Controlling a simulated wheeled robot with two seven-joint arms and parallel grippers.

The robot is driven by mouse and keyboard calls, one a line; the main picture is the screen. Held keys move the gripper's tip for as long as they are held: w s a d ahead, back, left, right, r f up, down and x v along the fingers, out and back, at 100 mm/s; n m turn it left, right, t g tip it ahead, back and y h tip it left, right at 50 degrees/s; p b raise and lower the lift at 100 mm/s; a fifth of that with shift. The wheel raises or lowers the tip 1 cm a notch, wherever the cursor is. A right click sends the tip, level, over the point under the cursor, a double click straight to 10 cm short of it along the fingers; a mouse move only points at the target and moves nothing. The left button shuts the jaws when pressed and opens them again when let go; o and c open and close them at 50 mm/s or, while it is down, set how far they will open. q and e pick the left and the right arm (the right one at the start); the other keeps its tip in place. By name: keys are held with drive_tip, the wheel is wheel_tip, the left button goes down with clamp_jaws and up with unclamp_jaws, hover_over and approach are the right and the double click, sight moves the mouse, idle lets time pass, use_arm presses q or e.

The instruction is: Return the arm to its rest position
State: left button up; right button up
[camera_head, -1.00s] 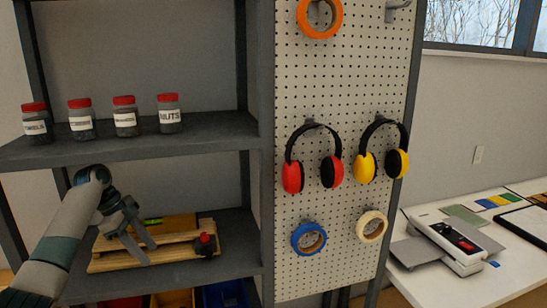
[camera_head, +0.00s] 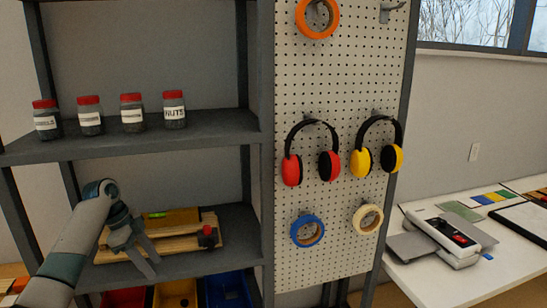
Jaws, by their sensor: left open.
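My left arm comes in from the lower left. Its gripper (camera_head: 142,262) points down in front of the lower shelf (camera_head: 200,263), with its two fingers apart and nothing between them. Behind and beside it on that shelf lies a wooden piece (camera_head: 180,241) with a red-and-black clamp-like part (camera_head: 208,237) at its right end and a green-yellow level (camera_head: 157,215). The gripper overlaps the wood in the picture; I cannot tell whether they touch. My right gripper is not in view.
Several red-lidded jars (camera_head: 131,113) stand on the upper shelf (camera_head: 150,143). Bins (camera_head: 228,291) sit below. A pegboard (camera_head: 340,95) holds red earmuffs (camera_head: 291,170), yellow earmuffs (camera_head: 360,163) and tape rolls (camera_head: 307,231). A white table (camera_head: 510,260) at right carries a machine (camera_head: 445,240).

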use_arm(q)
drive_tip(key=s+d+f+n+y, duration=0.1)
drive_tip(key=s+d+f+n, duration=0.35)
drive_tip(key=s+f, duration=0.75)
drive_tip(key=s+d+f+n+y, duration=0.1)
drive_tip(key=s+d+f, duration=0.6)
drive_tip(key=s+f, duration=0.45)
drive_tip(key=s+n+t+y, duration=0.25)
drive_tip(key=s+n, duration=0.65)
drive_tip(key=s, duration=1.7)
wheel_tip(320, 180, down, 28)
drive_tip(key=b, duration=0.2)
drive_tip(key=s+a+f+g+b, duration=0.1)
drive_tip(key=s+a+f+g, duration=0.1)
drive_tip(key=s+f, duration=1.6)
drive_tip(key=shift+s+a+f, duration=0.2)
drive_tip(key=shift+s+f, duration=0.1)
drive_tip(key=shift+f, duration=1.05)
